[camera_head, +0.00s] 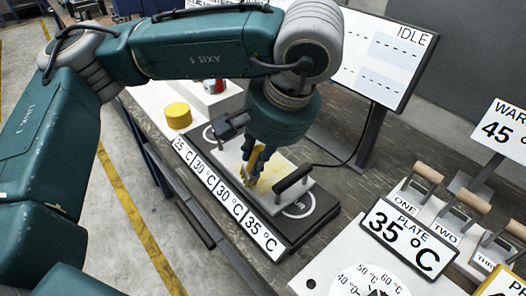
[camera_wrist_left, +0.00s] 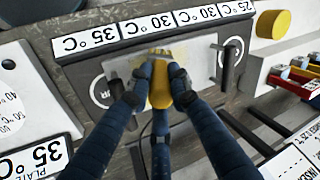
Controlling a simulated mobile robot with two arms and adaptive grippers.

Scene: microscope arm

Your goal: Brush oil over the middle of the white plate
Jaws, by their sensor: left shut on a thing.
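The white plate (camera_head: 228,163) lies on a dark heating base between two black handles. A pale yellow, oily-looking patch (camera_head: 284,170) shows on its middle. My left gripper (camera_head: 254,168) is over the middle of the plate, pointing down. Its fingers are shut on a yellow brush (camera_head: 258,160), which also shows between the fingers in the left wrist view (camera_wrist_left: 160,88). The plate (camera_wrist_left: 203,68) shows behind the fingers there. My right gripper is not in view.
A yellow round block (camera_head: 178,115) stands beyond the base's left end. A black handle (camera_head: 293,179) rises at the plate's right. A temperature label strip (camera_head: 230,203) runs along the front. A control panel with levers and a "PLATE 35 °C" sign (camera_head: 408,238) stands at right. A screen reads IDLE (camera_head: 385,55).

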